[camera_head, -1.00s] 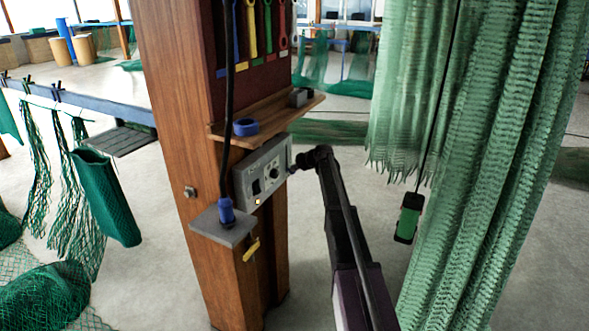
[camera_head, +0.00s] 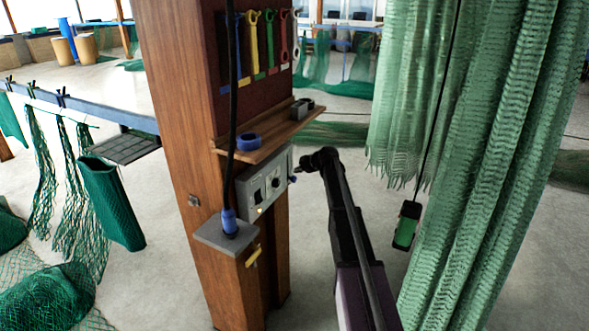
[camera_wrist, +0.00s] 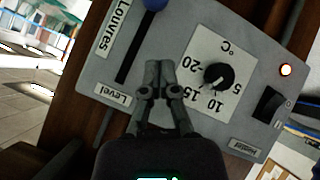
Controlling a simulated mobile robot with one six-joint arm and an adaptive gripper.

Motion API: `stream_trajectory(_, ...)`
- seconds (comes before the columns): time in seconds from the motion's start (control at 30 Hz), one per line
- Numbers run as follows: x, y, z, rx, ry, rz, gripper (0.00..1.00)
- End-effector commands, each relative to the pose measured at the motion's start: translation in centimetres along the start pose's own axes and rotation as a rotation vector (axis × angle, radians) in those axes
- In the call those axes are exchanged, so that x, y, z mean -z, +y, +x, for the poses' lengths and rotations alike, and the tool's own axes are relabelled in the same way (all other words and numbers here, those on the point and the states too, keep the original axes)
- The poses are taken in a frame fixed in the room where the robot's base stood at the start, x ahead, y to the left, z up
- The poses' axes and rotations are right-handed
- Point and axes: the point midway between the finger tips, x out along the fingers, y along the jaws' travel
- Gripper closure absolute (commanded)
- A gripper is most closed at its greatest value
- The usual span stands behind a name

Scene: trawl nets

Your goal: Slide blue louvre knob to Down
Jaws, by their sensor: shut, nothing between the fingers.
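The grey control box (camera_head: 253,200) is fixed to the wooden post. In the wrist view its panel (camera_wrist: 185,25) fills the middle, turned at an angle. The blue louvre knob (camera_wrist: 153,4) shows at the top edge, partly cut off, at the upper end of a dark slot (camera_wrist: 128,60). The slot's lower end is near the "Level" label (camera_wrist: 113,95). My gripper (camera_wrist: 160,66) is shut and empty, in front of the panel between slot and dial, apart from the knob. In the head view my gripper (camera_head: 299,169) is just right of the box.
A wooden shelf (camera_head: 270,138) juts out above the box. A grey ledge (camera_head: 225,236) sits below it. Green netting (camera_head: 490,150) hangs at right.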

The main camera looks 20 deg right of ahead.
Motion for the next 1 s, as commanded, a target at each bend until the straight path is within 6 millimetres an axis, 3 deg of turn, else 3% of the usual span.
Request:
stream_trajectory(0.2, 0.2, 0.1, -3.3, 0.0, 0.0, 0.0, 1.0)
stream_trajectory(0.5, 0.2, 0.0, -6.2, 0.0, 0.0, 0.0, 1.0)
stream_trajectory(1.0, 0.1, -0.1, -6.9, 0.001, 0.001, -0.002, 1.0)
